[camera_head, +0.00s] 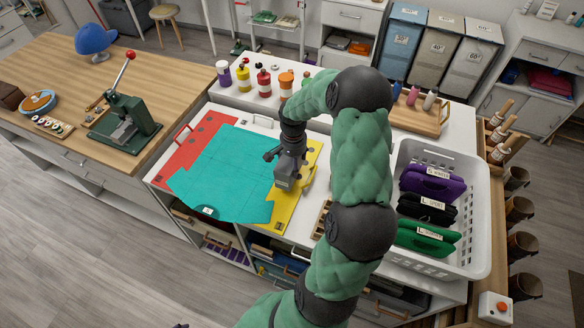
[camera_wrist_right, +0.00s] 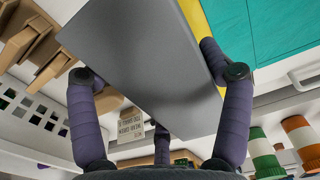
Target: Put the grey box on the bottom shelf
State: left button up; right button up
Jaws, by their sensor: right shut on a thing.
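The grey box (camera_wrist_right: 140,55) fills the upper middle of the right wrist view as a plain flat grey face. My right gripper (camera_wrist_right: 160,90) is shut on it, with dark fingers at its left, right and lower edges. In the head view the right gripper (camera_head: 287,172) is over the white worktop, beside the teal sheet; what shows of the box there is hard to separate from the gripper. Open shelf compartments (camera_head: 218,240) show under the worktop's front edge, partly hidden by my right arm. Which one is the bottom shelf cannot be told. My left gripper is out of view.
A teal sheet (camera_head: 225,170) lies on red and yellow sheets. A white basket (camera_head: 472,240) with purple, black and green pouches stands right of my arm. Several paint bottles (camera_head: 264,82) stand behind the gripper. A wooden table (camera_head: 60,75) with a green press is at left; grey floor is clear in front.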

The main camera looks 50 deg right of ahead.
jog(key=shift+w+d+f, duration=0.25)
jog(key=shift+w+f, duration=0.15)
jog(key=shift+f, duration=0.2)
jog(key=shift+f+b, duration=0.3)
jog(key=shift+f, duration=1.15)
jog(key=shift+f, duration=0.1)
jog(key=o, duration=1)
jog(key=shift+f, duration=0.1)
jog(key=shift+c, duration=0.2)
jog(key=o, duration=0.3)
